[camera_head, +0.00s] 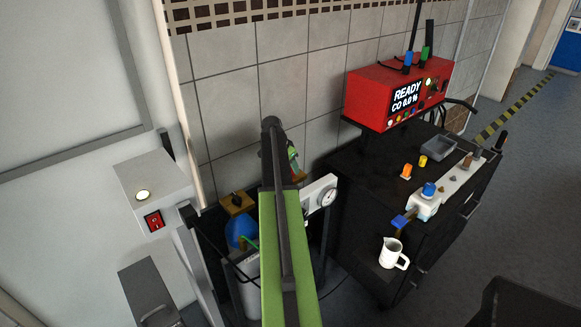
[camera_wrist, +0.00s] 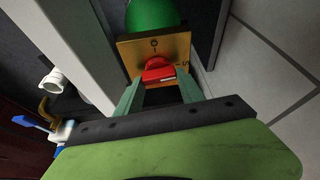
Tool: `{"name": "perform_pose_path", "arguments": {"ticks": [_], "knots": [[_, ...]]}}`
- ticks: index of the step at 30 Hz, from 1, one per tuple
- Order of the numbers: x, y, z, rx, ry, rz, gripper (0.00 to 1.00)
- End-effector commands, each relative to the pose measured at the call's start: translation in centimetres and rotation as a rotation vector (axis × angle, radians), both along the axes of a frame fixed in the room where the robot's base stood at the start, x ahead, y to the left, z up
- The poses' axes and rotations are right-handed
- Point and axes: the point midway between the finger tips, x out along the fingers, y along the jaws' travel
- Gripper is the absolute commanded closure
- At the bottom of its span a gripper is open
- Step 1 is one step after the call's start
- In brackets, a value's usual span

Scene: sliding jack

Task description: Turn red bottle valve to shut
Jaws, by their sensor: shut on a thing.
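In the wrist view, the red valve handle (camera_wrist: 158,69) sits on a square brass plate (camera_wrist: 178,45) below a green rounded bottle part (camera_wrist: 150,14). The plate carries an "O"-like mark at the top and an "S"-like mark at the right. The handle lies roughly across the picture; which mark it points to is unclear. My gripper (camera_wrist: 158,84) has its two teal fingers on either side of the handle and is shut on it. In the head view my green arm covers the handle; an edge of a brass plate (camera_head: 300,176) shows beside it.
In the head view, a second brass plate with a black knob (camera_head: 236,202) stands left above a blue bottle (camera_head: 241,230). A white gauge box (camera_head: 320,194) is right of my arm.

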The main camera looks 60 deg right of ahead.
Motion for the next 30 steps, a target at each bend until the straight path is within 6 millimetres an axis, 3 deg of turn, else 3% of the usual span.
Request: {"name": "perform_pose_path", "arguments": {"ticks": [9,24,25,30], "knots": [[0.04,-0.03,0.0,0.0,0.0,-0.096,0.95],[0.01,-0.01,-0.01,0.001,-0.001,-0.112,0.95],[0.0,-0.01,-0.01,0.001,-0.001,-0.112,0.51],[0.0,-0.01,-0.01,0.001,-0.001,-0.111,0.33]]}}
